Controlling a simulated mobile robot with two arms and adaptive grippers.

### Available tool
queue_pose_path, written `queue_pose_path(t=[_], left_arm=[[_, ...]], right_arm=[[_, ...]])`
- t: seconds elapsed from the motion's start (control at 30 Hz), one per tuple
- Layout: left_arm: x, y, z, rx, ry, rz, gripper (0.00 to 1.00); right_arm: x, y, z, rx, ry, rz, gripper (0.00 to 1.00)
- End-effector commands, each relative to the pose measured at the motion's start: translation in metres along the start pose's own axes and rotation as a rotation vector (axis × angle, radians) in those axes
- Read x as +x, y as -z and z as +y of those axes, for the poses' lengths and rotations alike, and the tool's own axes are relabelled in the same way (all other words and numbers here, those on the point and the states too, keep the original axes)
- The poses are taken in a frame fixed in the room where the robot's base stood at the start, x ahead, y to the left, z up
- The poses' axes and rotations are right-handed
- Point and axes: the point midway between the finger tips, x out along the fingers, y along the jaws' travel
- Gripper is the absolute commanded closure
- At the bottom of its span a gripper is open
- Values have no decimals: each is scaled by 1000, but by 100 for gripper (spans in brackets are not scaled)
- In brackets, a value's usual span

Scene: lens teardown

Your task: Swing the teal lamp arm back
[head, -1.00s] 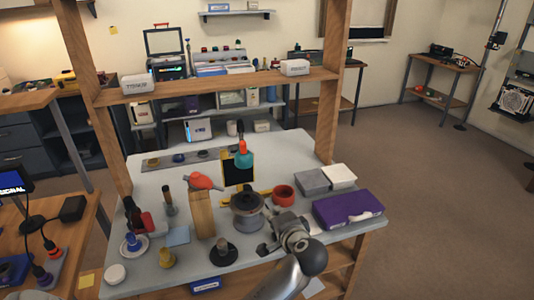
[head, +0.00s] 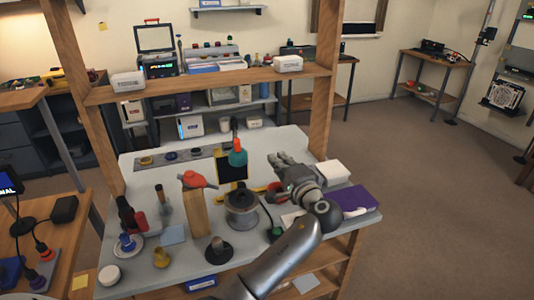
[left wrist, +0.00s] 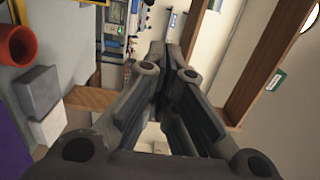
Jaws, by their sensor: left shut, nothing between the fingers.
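The teal lamp head (head: 238,158), with a red-orange part above it and a dark upper piece, stands near the middle back of the bench. A dark panel with a yellow frame (head: 231,181) is behind and below it. My left gripper (head: 279,159) is to the right of the lamp, apart from it, above the bench. Its fingers are shut and empty; they also show in the left wrist view (left wrist: 174,60). The lamp is not clearly seen in the wrist view. My right gripper is out of view.
The red bowl (left wrist: 15,45), grey box (left wrist: 38,92) and purple case (head: 352,199) lie close by my left gripper. A grey pot-like part (head: 241,206) and a wooden block (head: 195,212) stand in front of the lamp. Wooden posts (head: 322,115) frame the bench.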

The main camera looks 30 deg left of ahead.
Motion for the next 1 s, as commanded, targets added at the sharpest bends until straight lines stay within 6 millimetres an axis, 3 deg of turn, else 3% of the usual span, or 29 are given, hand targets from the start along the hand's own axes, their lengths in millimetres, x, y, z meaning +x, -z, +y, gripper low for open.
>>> queue_pose_path(t=[0.47, 0.7, 1.0], left_arm=[[92, -1, -3, 2, -1, -3, 100], [97, -31, -3, 1, -1, 0, 100], [99, -40, 0, -1, -1, 1, 100]], right_arm=[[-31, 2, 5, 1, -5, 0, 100], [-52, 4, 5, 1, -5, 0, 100], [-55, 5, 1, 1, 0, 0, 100]])
